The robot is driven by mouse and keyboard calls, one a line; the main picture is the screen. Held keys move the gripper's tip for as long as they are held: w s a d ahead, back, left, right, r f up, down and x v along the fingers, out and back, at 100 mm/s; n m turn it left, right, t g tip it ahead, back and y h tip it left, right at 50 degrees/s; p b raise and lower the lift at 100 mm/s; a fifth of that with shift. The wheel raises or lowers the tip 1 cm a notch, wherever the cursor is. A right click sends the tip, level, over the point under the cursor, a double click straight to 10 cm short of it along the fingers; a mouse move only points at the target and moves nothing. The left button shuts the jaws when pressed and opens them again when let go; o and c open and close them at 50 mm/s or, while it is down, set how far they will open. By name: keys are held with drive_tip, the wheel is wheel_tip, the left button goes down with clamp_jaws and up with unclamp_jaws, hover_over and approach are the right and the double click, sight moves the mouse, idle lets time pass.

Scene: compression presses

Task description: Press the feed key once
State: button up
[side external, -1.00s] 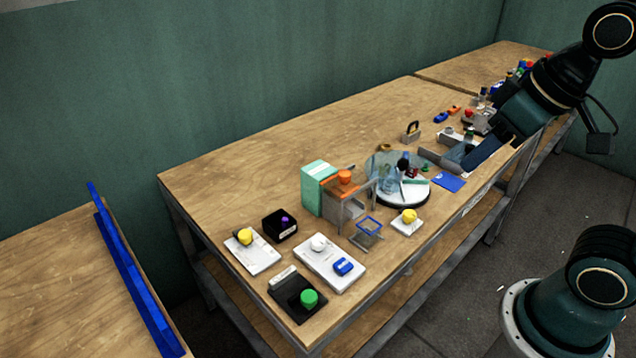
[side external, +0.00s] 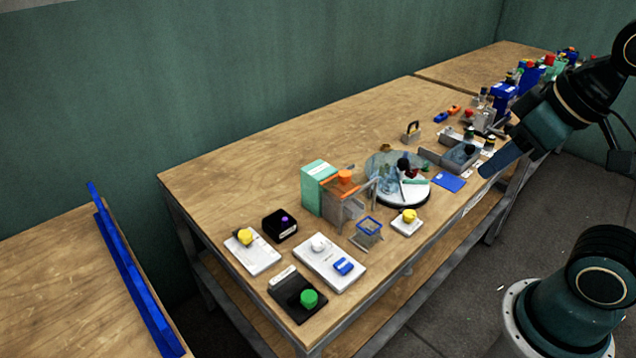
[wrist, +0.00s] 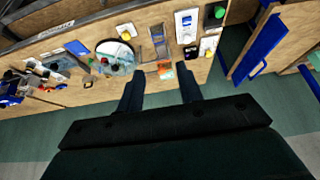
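Several coloured keys stand on the bench's near end, and their labels are too small to read, so I cannot tell which is the feed key. A white panel (side external: 326,271) bears a white knob (side external: 318,243) and a blue key (side external: 343,266). A black panel (side external: 283,288) bears a green knob (side external: 309,299). A white plate (side external: 262,257) bears a yellow knob (side external: 245,237). A black box (side external: 279,226) has a purple button. My gripper (side external: 487,172) is well to their right, above the bench edge. In the wrist view its fingers (wrist: 160,80) are apart and empty.
A mint box with an orange-topped stand (side external: 345,177), a blue-rimmed frame (side external: 369,226) and a small yellow-knob plate (side external: 407,227) lie between. A round turntable (side external: 411,200) holds a glass vessel. Grey trays and blue bins (side external: 502,97) crowd the far end. The bench's back left is clear.

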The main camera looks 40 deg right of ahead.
clamp_jaws()
idle(1.4)
